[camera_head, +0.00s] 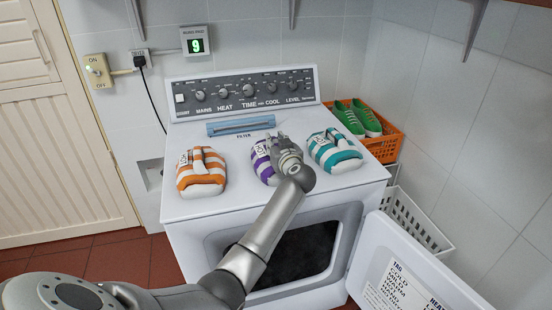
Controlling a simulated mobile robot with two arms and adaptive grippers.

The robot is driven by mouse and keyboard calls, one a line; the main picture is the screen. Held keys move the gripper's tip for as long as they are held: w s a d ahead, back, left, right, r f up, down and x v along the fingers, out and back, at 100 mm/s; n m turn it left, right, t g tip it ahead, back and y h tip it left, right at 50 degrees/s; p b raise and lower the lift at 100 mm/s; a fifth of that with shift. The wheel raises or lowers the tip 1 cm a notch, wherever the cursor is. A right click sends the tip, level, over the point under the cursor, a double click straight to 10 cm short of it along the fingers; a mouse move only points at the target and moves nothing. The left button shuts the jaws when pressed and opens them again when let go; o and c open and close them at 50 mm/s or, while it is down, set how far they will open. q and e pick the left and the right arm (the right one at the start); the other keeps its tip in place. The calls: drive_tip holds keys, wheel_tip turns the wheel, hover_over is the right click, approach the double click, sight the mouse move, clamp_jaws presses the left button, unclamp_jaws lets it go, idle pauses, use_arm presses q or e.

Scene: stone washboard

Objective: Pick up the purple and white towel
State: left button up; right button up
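The purple and white striped towel (261,168) lies folded on the white top of the dryer, in the middle of three towels. My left arm reaches up from the bottom left, and my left gripper (274,143) is over this towel, covering its right part. The gripper's fingers are small and partly hidden by its own wrist, so I cannot tell whether they are open or shut on the towel. The towel appears to rest on the dryer top. My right gripper is not in view.
An orange and white towel (201,178) lies left, a teal and white one (334,155) right. A blue filter (240,126) sits behind, below the control panel (245,92). The dryer door (405,265) stands open at lower right. An orange crate (385,147) holds green shoes.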

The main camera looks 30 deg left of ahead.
use_arm(q)
clamp_jaws()
drive_tip(key=shift+r, duration=0.15)
drive_tip(key=shift+r, duration=0.1)
